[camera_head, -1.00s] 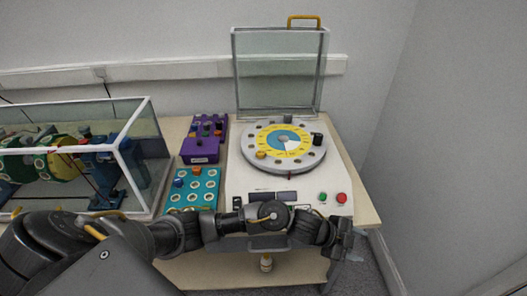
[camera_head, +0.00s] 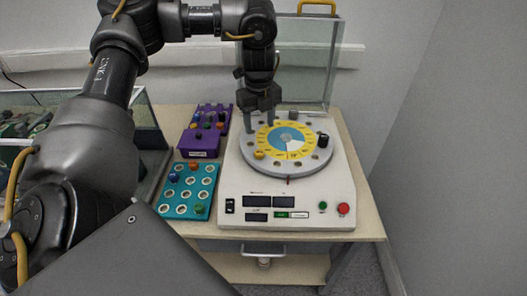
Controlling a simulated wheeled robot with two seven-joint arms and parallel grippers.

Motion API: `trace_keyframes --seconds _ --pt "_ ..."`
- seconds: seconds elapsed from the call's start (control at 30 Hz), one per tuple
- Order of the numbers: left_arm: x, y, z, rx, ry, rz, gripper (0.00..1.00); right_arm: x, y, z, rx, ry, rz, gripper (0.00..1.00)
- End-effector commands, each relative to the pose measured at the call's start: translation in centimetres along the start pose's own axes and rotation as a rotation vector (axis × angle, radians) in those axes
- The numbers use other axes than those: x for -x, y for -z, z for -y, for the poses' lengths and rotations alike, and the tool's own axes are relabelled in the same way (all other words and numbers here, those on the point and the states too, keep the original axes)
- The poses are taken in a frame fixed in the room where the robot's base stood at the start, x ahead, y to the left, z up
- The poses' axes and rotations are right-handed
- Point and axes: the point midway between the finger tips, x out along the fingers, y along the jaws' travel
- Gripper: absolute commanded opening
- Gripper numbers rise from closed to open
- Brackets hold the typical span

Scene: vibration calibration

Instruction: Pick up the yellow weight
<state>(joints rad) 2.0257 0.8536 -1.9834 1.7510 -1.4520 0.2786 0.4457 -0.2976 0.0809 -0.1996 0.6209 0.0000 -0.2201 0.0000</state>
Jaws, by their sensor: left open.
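The yellow weight (camera_head: 259,155) sits on the left front rim of the grey disc (camera_head: 286,171) of the white machine (camera_head: 240,192). My left arm reaches in from the left and over the top. My left gripper (camera_head: 260,127) points down, open, over the back left part of the disc. Its fingertips are behind the yellow weight and appear apart from it. I cannot tell whether they touch the disc. My right gripper is not in view.
A black weight (camera_head: 323,140) sits on the disc's right side. The machine's clear lid (camera_head: 308,66) stands open behind. A teal tray (camera_head: 182,193) and a purple box (camera_head: 199,145) with coloured weights stand left. A glass case (camera_head: 151,135) is partly hidden by my arm.

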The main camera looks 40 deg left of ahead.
Motion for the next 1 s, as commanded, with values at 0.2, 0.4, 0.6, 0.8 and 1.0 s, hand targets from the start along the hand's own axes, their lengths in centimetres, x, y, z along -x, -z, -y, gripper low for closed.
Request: trace_keyframes --seconds 0.2,0.4,0.6,0.8,1.0 --pt "0.0 -0.5 -0.7 0.017 -0.009 0.003 0.54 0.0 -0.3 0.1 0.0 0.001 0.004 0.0" --pt "-3.1 -0.4 -0.7 0.016 -0.01 0.001 0.54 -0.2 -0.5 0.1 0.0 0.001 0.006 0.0" --pt "-5.1 -0.3 -0.5 0.013 -0.007 0.002 0.54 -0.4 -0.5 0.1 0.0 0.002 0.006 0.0" --pt "-5.5 -0.3 -0.3 0.011 -0.006 0.003 0.54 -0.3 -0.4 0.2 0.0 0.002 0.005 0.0" --pt "-7.9 -0.1 -0.2 0.011 -0.009 0.001 0.54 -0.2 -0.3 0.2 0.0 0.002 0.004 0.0"
